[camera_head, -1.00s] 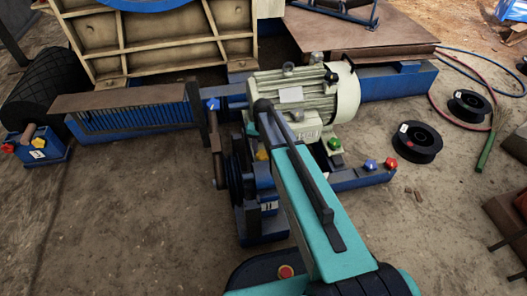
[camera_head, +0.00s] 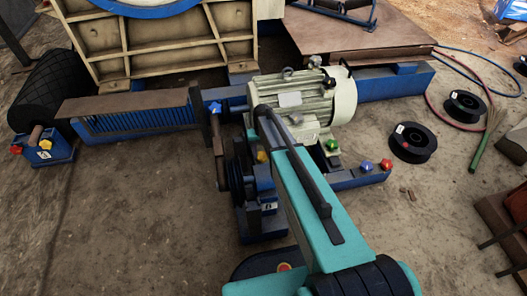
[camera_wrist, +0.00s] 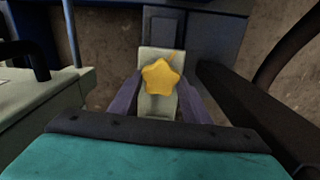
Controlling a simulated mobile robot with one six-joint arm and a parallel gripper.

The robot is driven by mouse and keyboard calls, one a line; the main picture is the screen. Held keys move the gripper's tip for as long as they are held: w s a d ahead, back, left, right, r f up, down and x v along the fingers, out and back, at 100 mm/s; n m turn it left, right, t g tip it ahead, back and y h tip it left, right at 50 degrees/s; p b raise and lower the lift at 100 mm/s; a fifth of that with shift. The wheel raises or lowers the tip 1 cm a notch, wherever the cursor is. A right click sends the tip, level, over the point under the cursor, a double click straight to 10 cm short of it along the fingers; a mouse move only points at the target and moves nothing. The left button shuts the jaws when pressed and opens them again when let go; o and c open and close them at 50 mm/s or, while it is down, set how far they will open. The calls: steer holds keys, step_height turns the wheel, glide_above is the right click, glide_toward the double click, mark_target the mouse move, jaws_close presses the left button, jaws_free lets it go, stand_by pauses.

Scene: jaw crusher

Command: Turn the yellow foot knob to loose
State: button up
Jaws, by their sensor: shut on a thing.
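The yellow foot knob (camera_wrist: 160,77) is star-shaped and shows in the middle of the wrist view, in front of a cream motor foot (camera_wrist: 158,108). A small yellow tip sticks out at its upper right. In the head view the yellow knob (camera_head: 262,156) shows small beside my arm, low at the motor's left. My gripper (camera_wrist: 159,88) has one dark purple finger on each side of the knob and is shut on it. The fingertips are partly hidden around the knob. In the head view my arm hides the gripper.
The cream motor (camera_head: 305,98) stands behind my arm on a blue frame. Green (camera_head: 332,146), blue (camera_head: 366,165) and red (camera_head: 386,165) knobs are to its right. A belt pulley (camera_head: 238,180) is close at the left. Black spools (camera_head: 412,143) lie on open ground at right.

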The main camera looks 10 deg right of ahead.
mark_target(263, 155)
steer(key=o, duration=1)
steer(key=shift+o, duration=0.2)
steer(key=shift+r, duration=0.1)
step_height(263, 155, up, 14)
steer(key=p, duration=0.4)
steer(key=shift+f, duration=0.2)
